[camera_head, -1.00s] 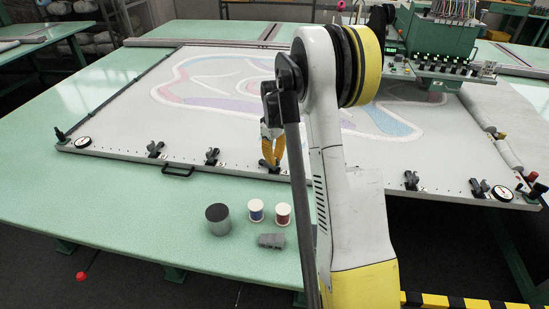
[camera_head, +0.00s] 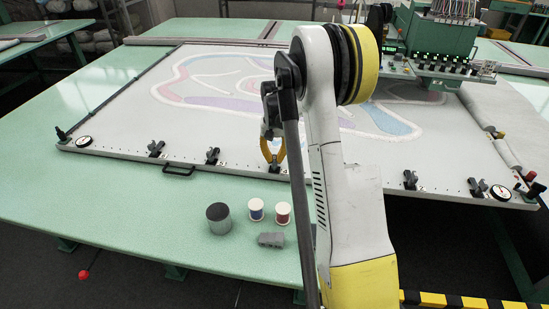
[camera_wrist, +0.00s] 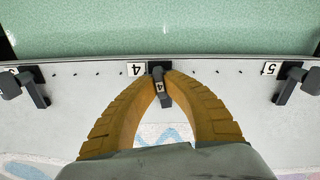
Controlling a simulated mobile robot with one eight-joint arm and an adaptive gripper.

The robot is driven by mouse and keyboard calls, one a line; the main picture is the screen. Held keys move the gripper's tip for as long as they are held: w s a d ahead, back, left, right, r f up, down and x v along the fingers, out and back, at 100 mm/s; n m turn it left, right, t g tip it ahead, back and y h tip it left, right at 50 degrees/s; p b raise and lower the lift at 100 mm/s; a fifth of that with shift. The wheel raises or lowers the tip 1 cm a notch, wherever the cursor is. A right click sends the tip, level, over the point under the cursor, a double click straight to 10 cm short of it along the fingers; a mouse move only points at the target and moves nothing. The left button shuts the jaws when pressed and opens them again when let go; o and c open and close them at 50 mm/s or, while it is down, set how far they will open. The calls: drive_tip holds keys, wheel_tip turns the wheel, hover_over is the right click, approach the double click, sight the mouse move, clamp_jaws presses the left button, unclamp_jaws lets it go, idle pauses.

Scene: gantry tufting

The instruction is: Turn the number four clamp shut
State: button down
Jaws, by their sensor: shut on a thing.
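The lever runs inward between the fingers. In the head view my gripper (camera_head: 273,161) points down at the near edge; the clamp is mostly hidden there. I cannot tell whether the clamp is fully shut.
The number five clamp (camera_wrist: 288,84) is to the right and another clamp (camera_wrist: 35,88) to the left. The white frame (camera_head: 115,110) lies on the green table (camera_head: 110,185). A grey can (camera_head: 218,218), two thread spools (camera_head: 257,210) and a grey block (camera_head: 271,240) stand in front.

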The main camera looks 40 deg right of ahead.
sight(274, 158)
drive_tip(key=shift+m, duration=0.9)
drive_tip(key=c, duration=1.5)
unclamp_jaws()
wheel_tip(274, 158, up, 12)
